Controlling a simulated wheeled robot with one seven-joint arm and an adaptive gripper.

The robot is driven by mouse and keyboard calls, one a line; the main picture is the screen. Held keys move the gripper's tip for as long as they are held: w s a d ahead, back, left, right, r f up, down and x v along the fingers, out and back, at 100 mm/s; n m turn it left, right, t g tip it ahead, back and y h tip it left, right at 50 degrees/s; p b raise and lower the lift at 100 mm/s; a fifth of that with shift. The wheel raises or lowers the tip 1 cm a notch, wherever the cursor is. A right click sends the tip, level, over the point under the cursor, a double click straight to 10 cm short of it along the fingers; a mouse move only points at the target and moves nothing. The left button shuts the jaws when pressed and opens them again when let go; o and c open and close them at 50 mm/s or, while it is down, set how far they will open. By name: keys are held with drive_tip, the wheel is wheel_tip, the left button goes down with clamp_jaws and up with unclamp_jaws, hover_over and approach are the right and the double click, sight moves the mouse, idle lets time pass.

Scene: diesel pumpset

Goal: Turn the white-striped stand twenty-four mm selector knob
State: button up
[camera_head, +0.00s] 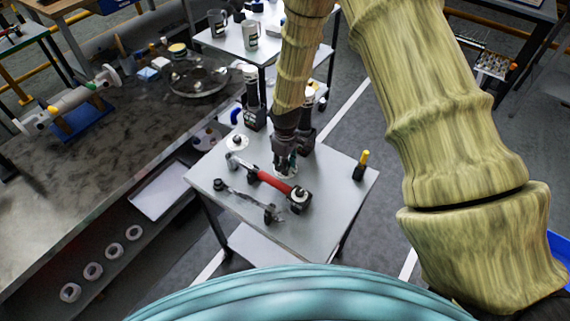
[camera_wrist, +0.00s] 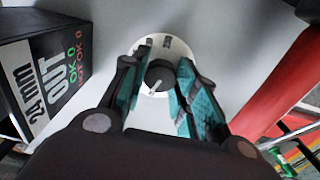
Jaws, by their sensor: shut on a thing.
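The selector knob (camera_wrist: 157,82) is a dark round knob with a white stripe, on a white dial plate (camera_wrist: 178,47) with dark marks, in the wrist view's upper middle. Its stripe points down and slightly left. My gripper (camera_wrist: 160,88) has its teal-padded fingers on either side of the knob, shut on it. In the head view my gripper (camera_head: 285,165) reaches down to the grey table top and hides most of the knob. A black block (camera_wrist: 45,75) printed "24 mm" and "OUT" stands left of the dial in the wrist view.
A red cylindrical part (camera_head: 274,184) lies close beside my gripper on the small grey table (camera_head: 335,190). A dark metal part (camera_head: 250,202) lies in front. A white round dial (camera_head: 237,142) is at the left, and a yellow-topped black object (camera_head: 361,165) stands at the right.

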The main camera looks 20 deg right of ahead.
drive_tip(key=shift+n, duration=1.3)
drive_tip(key=o, duration=1)
drive_tip(key=shift+r, duration=0.1)
wheel_tip(320, 180, up, 12)
drive_tip(key=shift+f, duration=0.1)
